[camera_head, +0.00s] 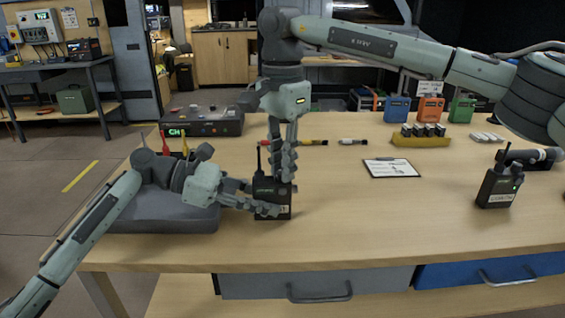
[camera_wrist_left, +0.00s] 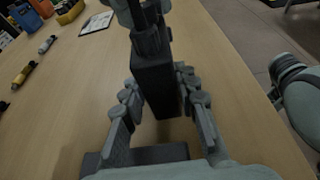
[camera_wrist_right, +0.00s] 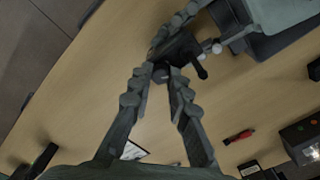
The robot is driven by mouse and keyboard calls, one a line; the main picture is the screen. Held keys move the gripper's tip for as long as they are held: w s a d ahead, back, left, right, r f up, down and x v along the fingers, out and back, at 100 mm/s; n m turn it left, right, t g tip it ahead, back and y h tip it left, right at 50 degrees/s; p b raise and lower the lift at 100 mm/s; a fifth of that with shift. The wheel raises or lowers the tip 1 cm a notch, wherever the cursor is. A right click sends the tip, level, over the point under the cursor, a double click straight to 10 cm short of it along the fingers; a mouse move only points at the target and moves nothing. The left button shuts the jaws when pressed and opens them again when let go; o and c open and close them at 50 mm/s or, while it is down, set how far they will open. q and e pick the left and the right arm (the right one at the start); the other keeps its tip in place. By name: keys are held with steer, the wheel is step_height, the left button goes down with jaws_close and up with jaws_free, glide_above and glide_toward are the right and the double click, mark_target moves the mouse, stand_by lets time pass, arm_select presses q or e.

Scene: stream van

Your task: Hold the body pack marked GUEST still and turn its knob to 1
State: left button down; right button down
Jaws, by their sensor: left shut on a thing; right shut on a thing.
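A black body pack (camera_head: 266,190) with a short antenna stands upright on the table, left of centre. Its label is mostly covered by my fingers, so I cannot read it. My left gripper (camera_head: 270,208) is shut on the pack's lower body from the left; its fingers lie on either side of the pack (camera_wrist_left: 154,82) in the left wrist view. My right gripper (camera_head: 284,177) comes down from above and is shut on the knob (camera_wrist_right: 160,72) on the pack's top. The knob's mark is hidden. The pack top (camera_wrist_right: 182,46) also shows in the right wrist view.
Another labelled black pack (camera_head: 498,187) stands far right. A grey padded block (camera_head: 165,212) lies under my left arm. A receiver box (camera_head: 203,121), a clipboard (camera_head: 390,168) and a yellow tray (camera_head: 421,140) are farther back. The table front right of the pack is clear.

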steer(key=c, duration=1.7)
jaws_free()
steer(key=shift+r, duration=0.15)
steer(key=shift+r, duration=2.85)
